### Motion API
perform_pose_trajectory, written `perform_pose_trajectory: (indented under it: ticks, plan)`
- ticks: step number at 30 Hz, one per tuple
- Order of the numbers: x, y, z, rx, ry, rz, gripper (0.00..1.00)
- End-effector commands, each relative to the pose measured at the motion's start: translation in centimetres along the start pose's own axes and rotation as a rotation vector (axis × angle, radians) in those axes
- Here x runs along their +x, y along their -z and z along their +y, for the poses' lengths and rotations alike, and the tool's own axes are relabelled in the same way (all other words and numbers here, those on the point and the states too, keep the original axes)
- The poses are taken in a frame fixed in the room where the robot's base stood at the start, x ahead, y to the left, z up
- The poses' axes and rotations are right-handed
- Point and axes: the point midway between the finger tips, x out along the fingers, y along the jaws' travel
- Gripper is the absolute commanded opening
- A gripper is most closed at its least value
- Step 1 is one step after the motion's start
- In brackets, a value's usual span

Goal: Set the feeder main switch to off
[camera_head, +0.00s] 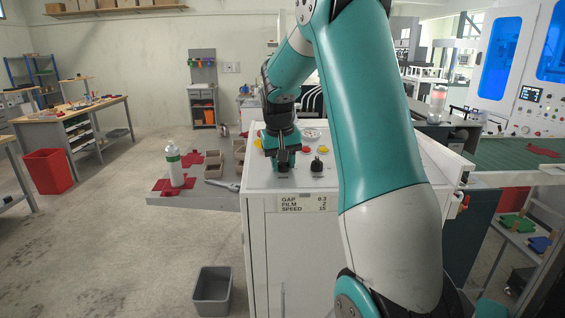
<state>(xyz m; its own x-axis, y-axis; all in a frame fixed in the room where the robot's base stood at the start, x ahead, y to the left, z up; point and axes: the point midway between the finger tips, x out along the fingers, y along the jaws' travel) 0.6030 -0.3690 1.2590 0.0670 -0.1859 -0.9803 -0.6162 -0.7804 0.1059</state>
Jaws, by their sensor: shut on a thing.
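The feeder is a white cabinet (290,255) with a light top panel, and its front label reads GAP, FILM, SPEED. My gripper (282,168) points down at the left part of that panel. Its jaws are shut on a small dark control, which they mostly hide, so its setting cannot be read. A black knob (317,165) stands uncovered just to the right. A red and yellow switch (462,204) is on the cabinet's right side. I cannot tell which control is the main switch.
A grey bin (212,290) stands on the floor by the cabinet. My arm covers the panel's right part. A green conveyor (515,155) is at right.

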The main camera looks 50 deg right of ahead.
Motion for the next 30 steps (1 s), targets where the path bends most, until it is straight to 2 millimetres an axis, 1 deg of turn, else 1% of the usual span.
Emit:
perform_pose_trajectory:
  ticks: [2,3,4,12,14,17,20,30]
  plan:
    - [-0.1,0.0,-0.1,-0.002,0.001,0.002,0.11]
    - [-0.1,0.0,-0.1,-0.002,0.001,0.002,0.44]
    - [-0.1,0.0,-0.1,-0.002,0.001,0.002,0.46]
    - [-0.1,0.0,0.0,0.0,0.001,0.002,0.46]
    - [-0.4,0.1,0.0,0.0,0.001,0.004,0.46]
    - [-1.5,0.1,-0.1,0.0,0.001,0.006,0.46]
    - [-3.4,0.1,-0.1,-0.001,0.002,0.008,0.46]
    - [-12.3,0.0,-0.1,-0.001,0.003,0.007,0.46]
